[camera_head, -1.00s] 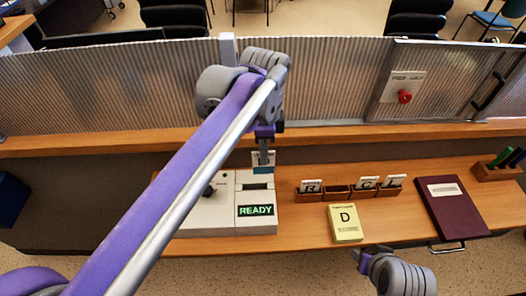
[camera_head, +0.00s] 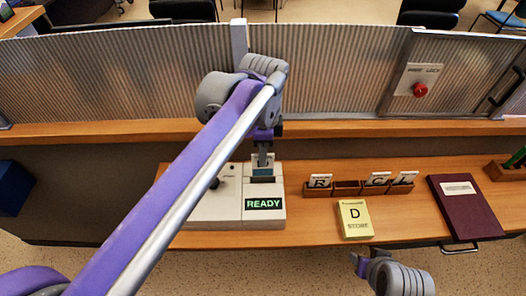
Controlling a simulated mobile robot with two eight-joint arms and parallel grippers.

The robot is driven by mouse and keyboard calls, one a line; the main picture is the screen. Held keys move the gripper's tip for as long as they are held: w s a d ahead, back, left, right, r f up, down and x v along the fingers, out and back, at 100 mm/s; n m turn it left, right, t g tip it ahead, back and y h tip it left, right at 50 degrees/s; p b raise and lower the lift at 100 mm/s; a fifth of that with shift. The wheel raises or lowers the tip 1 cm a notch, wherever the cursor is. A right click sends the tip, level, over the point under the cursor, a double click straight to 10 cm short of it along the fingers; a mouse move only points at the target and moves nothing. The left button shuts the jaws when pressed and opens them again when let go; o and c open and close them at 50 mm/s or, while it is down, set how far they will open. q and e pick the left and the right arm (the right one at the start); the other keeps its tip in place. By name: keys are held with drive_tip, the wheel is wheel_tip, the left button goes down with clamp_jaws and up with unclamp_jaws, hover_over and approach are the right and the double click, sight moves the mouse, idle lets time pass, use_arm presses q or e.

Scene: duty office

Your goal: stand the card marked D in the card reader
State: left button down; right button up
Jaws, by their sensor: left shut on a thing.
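My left gripper (camera_head: 263,150) is shut on a small pale card (camera_head: 262,162) with a blue-green lower part. It holds the card upright over the back of the card reader (camera_head: 205,207), at its dark slot (camera_head: 262,180). I cannot tell whether the card's lower edge is inside the slot or just above it, and its letter is not legible. The reader is off-white, with a lit READY display (camera_head: 264,204). A yellow pad marked D (camera_head: 355,230) lies on the desk to the right. My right gripper (camera_head: 358,263) is low at the desk's front edge, its fingers unclear.
A wooden card rack (camera_head: 346,188) holds cards marked R (camera_head: 319,181) and C (camera_head: 377,179) and one more, with an empty place between R and C. A maroon binder (camera_head: 465,208) lies at right. A ribbed screen (camera_head: 340,75) stands behind.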

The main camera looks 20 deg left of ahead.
sight(263, 175)
use_arm(q)
drive_tip(key=shift+f+b, duration=1.35)
drive_tip(key=shift+f, duration=1.25)
use_arm(e)
drive_tip(key=shift+s+f, duration=0.3)
drive_tip(key=shift+f, duration=0.7)
drive_tip(key=shift+s+f, duration=0.25)
drive_tip(key=shift+f, duration=0.75)
use_arm(q)
drive_tip(key=c, duration=0.9)
unclamp_jaws()
drive_tip(key=shift+c, duration=0.2)
drive_tip(key=shift+r, duration=0.1)
wheel_tip(263, 175, up, 11)
drive_tip(key=shift+f+p, duration=0.15)
drive_tip(key=shift+p, duration=0.25)
use_arm(e)
drive_tip(key=shift+w+r, duration=0.1)
drive_tip(key=shift+r, duration=0.5)
